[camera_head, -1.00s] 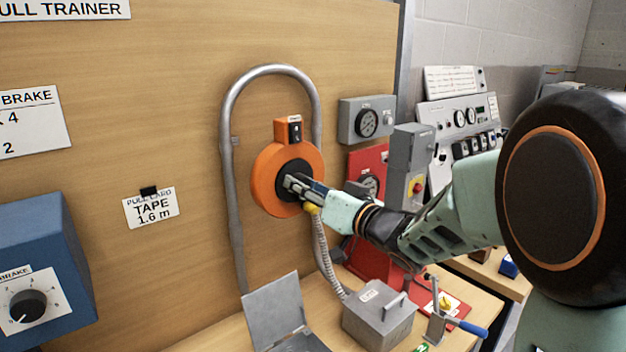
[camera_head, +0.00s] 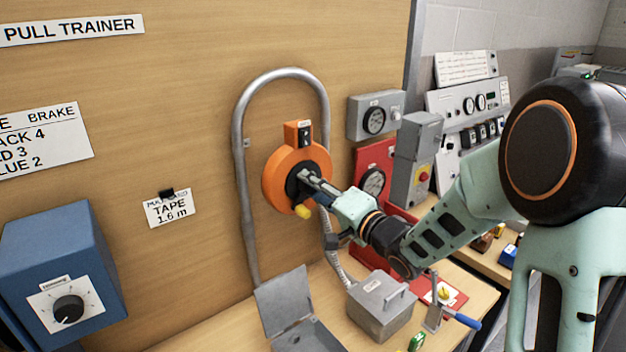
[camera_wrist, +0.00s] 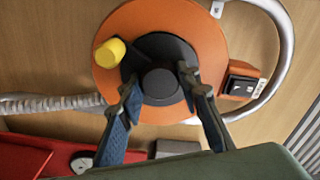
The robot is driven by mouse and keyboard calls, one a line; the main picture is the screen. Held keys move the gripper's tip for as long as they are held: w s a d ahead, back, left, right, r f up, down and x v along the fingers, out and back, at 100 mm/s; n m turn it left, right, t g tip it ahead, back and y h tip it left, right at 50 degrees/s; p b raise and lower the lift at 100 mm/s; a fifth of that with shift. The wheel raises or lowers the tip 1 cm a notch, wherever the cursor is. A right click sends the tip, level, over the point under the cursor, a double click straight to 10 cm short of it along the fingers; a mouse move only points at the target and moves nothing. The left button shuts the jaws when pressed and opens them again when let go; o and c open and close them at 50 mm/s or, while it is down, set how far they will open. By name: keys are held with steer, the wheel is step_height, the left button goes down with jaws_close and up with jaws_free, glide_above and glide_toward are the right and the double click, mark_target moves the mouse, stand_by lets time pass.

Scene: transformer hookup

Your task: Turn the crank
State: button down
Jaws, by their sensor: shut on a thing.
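An orange reel (camera_head: 276,182) is mounted on the wooden board, with a switch box on its top. Its crank has a black hub (camera_wrist: 160,85) and a yellow knob (camera_head: 302,211) set off to one side; the knob (camera_wrist: 110,53) also shows in the wrist view. My gripper (camera_head: 307,181) reaches in from the right, and its two fingers straddle the black hub. In the wrist view my gripper (camera_wrist: 158,82) is shut on the hub, one finger on each side. The yellow knob is outside the fingers. In the head view the fingers partly hide the hub.
A grey conduit (camera_head: 242,150) arches around the reel, and a flexible hose (camera_head: 338,265) hangs below it. A grey box (camera_head: 380,306) and an open metal case (camera_head: 287,303) stand on the bench below. A blue brake box (camera_head: 60,260) is at lower left.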

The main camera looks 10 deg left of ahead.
steer(key=shift+s+f+m, duration=0.2)
steer(key=shift+f+m, duration=0.2)
steer(key=shift+f, duration=0.15)
steer(key=c, duration=1.5)
jaws_free()
steer(key=shift+a, duration=0.1)
steer(key=shift+c, duration=0.2)
steer(key=shift+o, duration=1.2)
steer(key=shift+w+r, duration=0.1)
steer(key=shift+r, duration=0.15)
steer(key=v, duration=1.2)
